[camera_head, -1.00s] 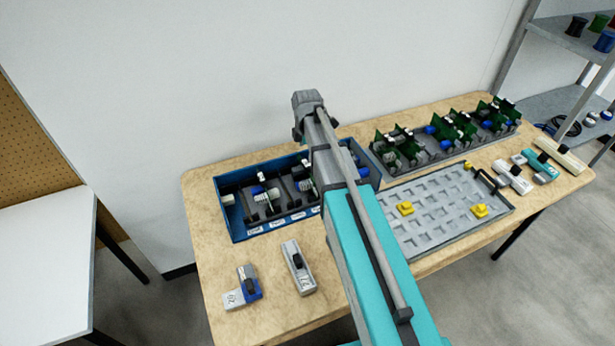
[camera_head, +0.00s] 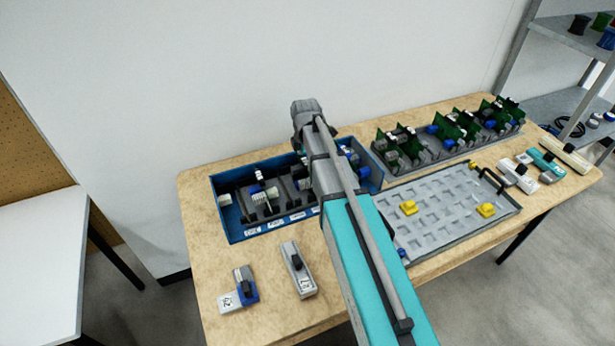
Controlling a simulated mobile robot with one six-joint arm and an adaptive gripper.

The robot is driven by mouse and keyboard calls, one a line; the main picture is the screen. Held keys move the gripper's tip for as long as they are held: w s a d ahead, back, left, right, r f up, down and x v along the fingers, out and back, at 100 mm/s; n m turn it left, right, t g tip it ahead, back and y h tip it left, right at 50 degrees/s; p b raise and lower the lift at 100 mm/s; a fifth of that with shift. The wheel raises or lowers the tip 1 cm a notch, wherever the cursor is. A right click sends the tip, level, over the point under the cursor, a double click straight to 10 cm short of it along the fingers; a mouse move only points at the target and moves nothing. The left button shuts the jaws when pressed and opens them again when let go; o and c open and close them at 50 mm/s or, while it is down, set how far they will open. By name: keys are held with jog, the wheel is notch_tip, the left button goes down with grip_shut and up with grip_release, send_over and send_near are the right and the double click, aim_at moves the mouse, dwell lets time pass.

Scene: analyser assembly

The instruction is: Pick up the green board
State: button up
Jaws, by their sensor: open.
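Several green boards stand upright in a grey rack (camera_head: 470,148) at the back right of the wooden table. One green board (camera_head: 408,136) is at the rack's left end, another green board (camera_head: 466,122) is near its middle, and another (camera_head: 510,107) is at its right end. They stand close together with blue and grey parts among them. My arm reaches up the middle of the view, left of the rack. Its far end is left of the boards, and my gripper's fingers do not show.
A blue bin (camera_head: 226,218) with cartridge-like parts is partly behind my arm. A grey tray (camera_head: 440,245) with yellow pieces (camera_head: 408,208) lies in front of the rack. Two small devices (camera_head: 298,270) lie at the front left. More parts (camera_head: 518,177) lie at the right end.

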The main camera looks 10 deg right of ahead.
dwell(0.4)
jog(key=c, duration=1)
jog(key=shift+o, duration=0.2)
jog(key=shift+r, duration=0.1)
notch_tip(320, 180, up, 18)
jog(key=p, duration=1.8)
jog(key=o, duration=0.6)
jog(key=c, duration=0.5)
jog(key=shift+c, duration=0.2)
